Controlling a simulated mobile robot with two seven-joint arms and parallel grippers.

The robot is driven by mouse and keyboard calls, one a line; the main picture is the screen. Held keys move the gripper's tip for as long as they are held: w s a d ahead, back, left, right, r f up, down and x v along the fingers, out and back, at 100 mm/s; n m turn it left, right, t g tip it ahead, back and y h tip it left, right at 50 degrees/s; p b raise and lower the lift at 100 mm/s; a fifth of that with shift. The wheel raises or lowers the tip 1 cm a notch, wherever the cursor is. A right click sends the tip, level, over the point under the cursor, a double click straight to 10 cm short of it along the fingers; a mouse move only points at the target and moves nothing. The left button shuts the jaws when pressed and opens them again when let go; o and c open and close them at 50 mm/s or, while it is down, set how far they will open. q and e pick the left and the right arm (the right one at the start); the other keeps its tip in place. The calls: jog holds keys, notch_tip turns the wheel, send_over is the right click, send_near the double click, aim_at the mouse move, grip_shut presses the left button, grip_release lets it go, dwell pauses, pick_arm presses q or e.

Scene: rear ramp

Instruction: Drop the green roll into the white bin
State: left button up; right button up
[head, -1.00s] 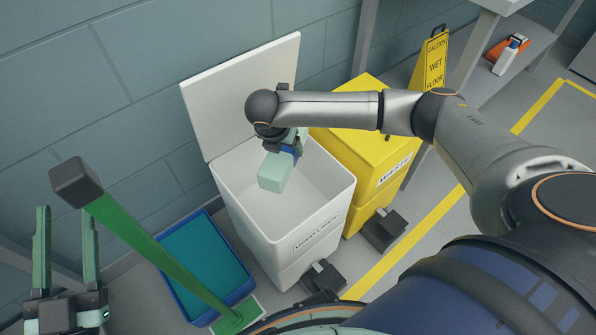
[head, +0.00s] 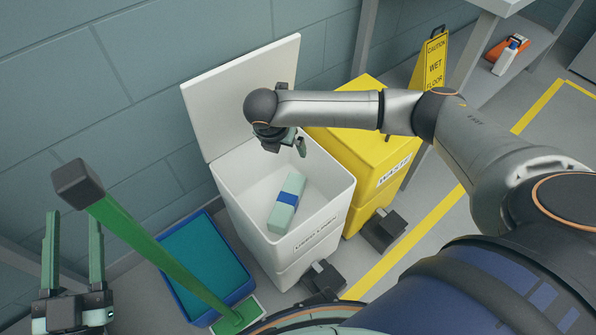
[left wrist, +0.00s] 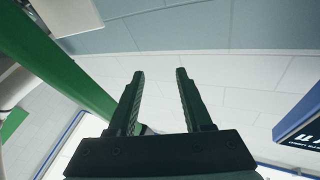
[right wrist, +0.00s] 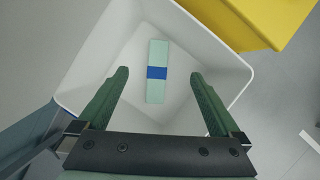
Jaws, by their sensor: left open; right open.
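The green roll (head: 283,208) is pale green with a blue band around its middle. It is inside the white bin (head: 252,232), whose lid stands open against the wall. In the right wrist view the roll (right wrist: 157,88) shows between and beyond the fingers, within the bin's walls (right wrist: 97,52). My right gripper (head: 302,146) is open and empty above the bin, apart from the roll; its fingers also show in the right wrist view (right wrist: 158,80). My left gripper (head: 74,222) is open and empty at the far left, fingers pointing up; it also shows in the left wrist view (left wrist: 160,75).
A yellow waste bin (head: 375,150) stands right of the white bin. A blue tray (head: 205,262) lies on the floor to its left, with a green post (head: 155,250) in front. A yellow wet floor sign (head: 433,62) stands behind.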

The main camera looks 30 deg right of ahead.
pick_arm(q)
jog(key=s+f+n+g+y+p, duration=0.2)
jog(key=f+g, duration=0.3)
jog(key=f, duration=0.6)
jog(key=s+f+n+g+y+p, duration=0.1)
jog(key=s+f+g+y+p, duration=0.1)
jog(key=f, duration=0.9)
jog(key=shift+s+a+f+n+g, duration=0.25)
jog(key=shift+s+f+n+g, duration=0.25)
jog(key=shift+g, duration=0.9)
pick_arm(e)
jog(key=v, duration=1.1)
jog(key=shift+a+r, duration=0.15)
jog(key=shift+r, duration=0.15)
pick_arm(q)
jog(key=shift+s+r, duration=0.1)
jog(key=shift+r, duration=0.05)
pick_arm(e)
jog(key=shift+s+f, duration=0.1)
